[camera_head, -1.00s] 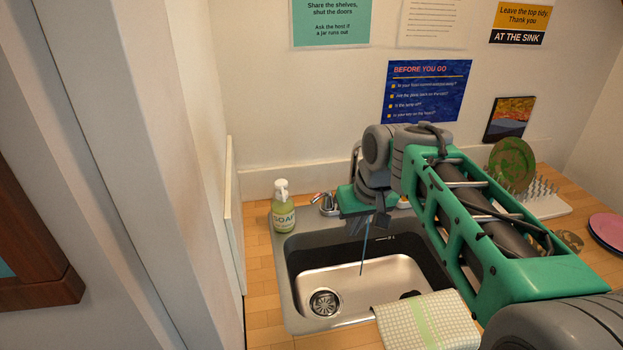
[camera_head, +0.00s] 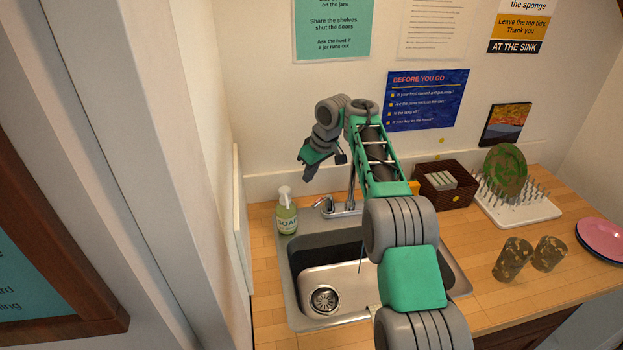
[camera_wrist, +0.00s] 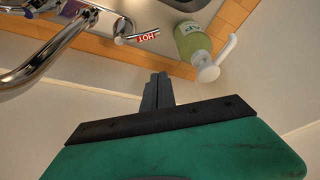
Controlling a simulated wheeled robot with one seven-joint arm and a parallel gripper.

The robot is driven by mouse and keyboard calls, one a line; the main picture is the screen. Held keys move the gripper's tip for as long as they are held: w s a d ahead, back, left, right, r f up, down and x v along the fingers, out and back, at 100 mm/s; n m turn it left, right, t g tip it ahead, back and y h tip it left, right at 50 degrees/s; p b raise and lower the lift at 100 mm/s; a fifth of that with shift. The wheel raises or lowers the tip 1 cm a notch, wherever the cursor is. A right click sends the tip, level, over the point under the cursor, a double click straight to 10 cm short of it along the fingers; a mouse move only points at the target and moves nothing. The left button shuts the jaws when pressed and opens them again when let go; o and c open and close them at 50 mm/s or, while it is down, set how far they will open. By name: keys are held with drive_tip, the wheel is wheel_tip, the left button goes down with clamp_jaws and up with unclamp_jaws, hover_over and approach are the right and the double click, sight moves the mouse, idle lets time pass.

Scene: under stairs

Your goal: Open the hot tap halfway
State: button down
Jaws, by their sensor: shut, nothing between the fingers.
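The hot tap (camera_wrist: 128,33) is a chrome handle with a red HOT label, near the top of the wrist view. In the head view it is the left chrome handle (camera_head: 325,204) at the back rim of the sink. The chrome spout (camera_wrist: 45,50) curves beside it in the wrist view. My gripper (camera_head: 307,178) is shut and empty, raised above and behind the tap near the wall. In the wrist view its fingertips (camera_wrist: 160,76) are together and apart from the handle. The other handle is hidden by my arm in the head view.
A soap bottle (camera_head: 286,212) stands just left of the tap. The sink basin (camera_head: 330,282) is in front. A brown basket (camera_head: 446,186), a dish rack (camera_head: 520,208) with a green plate, two patterned cups (camera_head: 512,259) and pink plates (camera_head: 603,238) are to the right.

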wheel_tip(320, 180, down, 8)
drive_tip(key=s+d+b, duration=0.1)
drive_tip(key=b, duration=0.4)
drive_tip(key=shift+r, duration=0.2)
